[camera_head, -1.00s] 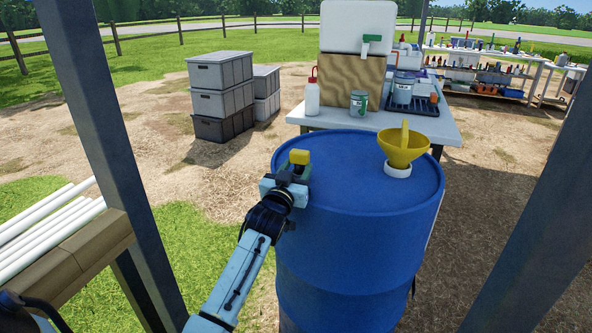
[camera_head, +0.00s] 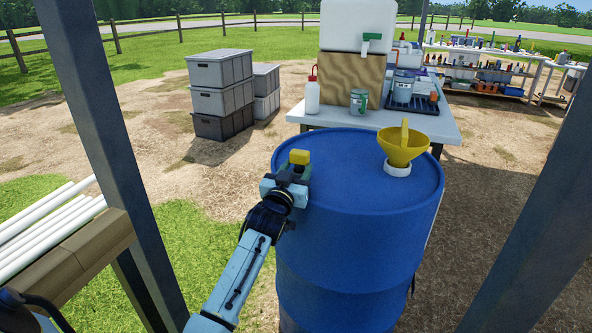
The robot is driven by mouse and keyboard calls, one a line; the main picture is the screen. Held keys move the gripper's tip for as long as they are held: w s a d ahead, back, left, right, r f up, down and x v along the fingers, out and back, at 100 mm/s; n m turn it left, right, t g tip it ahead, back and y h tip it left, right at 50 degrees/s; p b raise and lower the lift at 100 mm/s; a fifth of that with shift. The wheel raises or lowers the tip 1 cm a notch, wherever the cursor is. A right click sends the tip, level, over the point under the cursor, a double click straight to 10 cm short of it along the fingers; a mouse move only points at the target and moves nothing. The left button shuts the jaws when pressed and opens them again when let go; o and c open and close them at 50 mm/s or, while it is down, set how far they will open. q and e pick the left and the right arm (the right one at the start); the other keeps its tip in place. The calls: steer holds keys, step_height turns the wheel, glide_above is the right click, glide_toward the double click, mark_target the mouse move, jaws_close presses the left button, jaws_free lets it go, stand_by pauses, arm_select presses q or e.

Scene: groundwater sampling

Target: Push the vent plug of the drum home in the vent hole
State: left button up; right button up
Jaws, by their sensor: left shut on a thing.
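The blue drum (camera_head: 350,230) stands upright in the middle of the head view. My left gripper (camera_head: 296,170) is over the left edge of the drum's top, shut on the yellow vent plug (camera_head: 299,157). The plug's yellow top shows above the jaws. Its lower part and the vent hole are hidden by the gripper, so I cannot tell how deep the plug sits. A yellow funnel (camera_head: 404,147) stands in a white collar on the right of the drum top. My right gripper is not in view.
Grey posts (camera_head: 115,160) rise at left and right (camera_head: 540,220). Stacked crates (camera_head: 222,97) stand behind left. White pipes (camera_head: 45,230) lie at left.

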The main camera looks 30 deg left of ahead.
arm_select(q)
steer(key=shift+f, duration=0.4)
steer(key=o, duration=1)
steer(key=shift+c, duration=0.2)
steer(key=shift+o, duration=0.8)
steer(key=shift+f, duration=0.1)
steer(key=shift+s, duration=0.1)
steer(key=p+v, duration=0.3)
steer(key=v, duration=1)
steer(key=shift+r, duration=0.2)
steer(key=shift+s, duration=0.1)
